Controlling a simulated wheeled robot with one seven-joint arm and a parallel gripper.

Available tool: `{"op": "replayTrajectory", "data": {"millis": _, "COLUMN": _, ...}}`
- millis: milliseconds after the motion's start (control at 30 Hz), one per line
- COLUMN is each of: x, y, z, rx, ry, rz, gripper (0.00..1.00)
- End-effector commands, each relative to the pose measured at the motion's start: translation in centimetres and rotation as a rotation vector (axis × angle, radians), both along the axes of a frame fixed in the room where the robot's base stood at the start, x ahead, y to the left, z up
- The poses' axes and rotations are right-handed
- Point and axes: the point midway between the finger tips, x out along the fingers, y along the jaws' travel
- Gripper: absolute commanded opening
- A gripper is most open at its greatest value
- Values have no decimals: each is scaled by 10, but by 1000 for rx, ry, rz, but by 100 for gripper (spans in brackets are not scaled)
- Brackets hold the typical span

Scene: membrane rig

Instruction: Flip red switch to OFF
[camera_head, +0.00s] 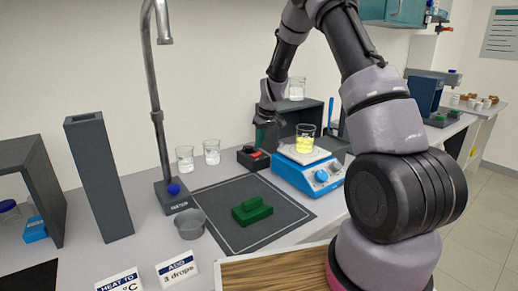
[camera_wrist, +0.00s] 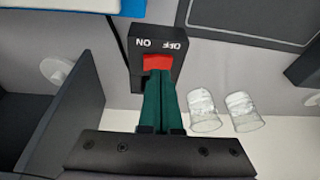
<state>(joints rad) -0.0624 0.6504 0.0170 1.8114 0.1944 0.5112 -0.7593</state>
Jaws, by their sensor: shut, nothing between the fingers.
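The red switch (camera_wrist: 157,62) sits on a black switch box (camera_wrist: 150,42) marked ON at the left and OFF at the right in the wrist view, with the lettering upside down. My gripper (camera_wrist: 159,76) is shut and empty, its green fingertips at the near edge of the red switch. They look in contact or very close; I cannot tell which. The fingers partly cover the box, and the switch's tilt is unclear. In the head view the switch box (camera_head: 247,161) lies on the bench, left of the hot plate, below my gripper.
A blue hot plate (camera_head: 318,180) carries a beaker of yellow liquid (camera_head: 305,141) close to the right. Two glass beakers (camera_head: 211,154) stand to the left. A grey mat (camera_head: 225,190) with a green block (camera_head: 252,210) lies in front. A dark open shelf (camera_head: 312,108) stands behind.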

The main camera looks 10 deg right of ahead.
Motion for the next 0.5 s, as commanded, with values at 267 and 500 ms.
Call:
{"op": "replayTrajectory", "data": {"millis": 267, "x": -18, "y": 6, "z": 64, "rx": 1, "ry": -4, "rz": 0, "gripper": 0}}
{"op": "replayTrajectory", "data": {"millis": 500, "x": -32, "y": 10, "z": 99, "rx": 1, "ry": -3, "rz": -1, "gripper": 0}}
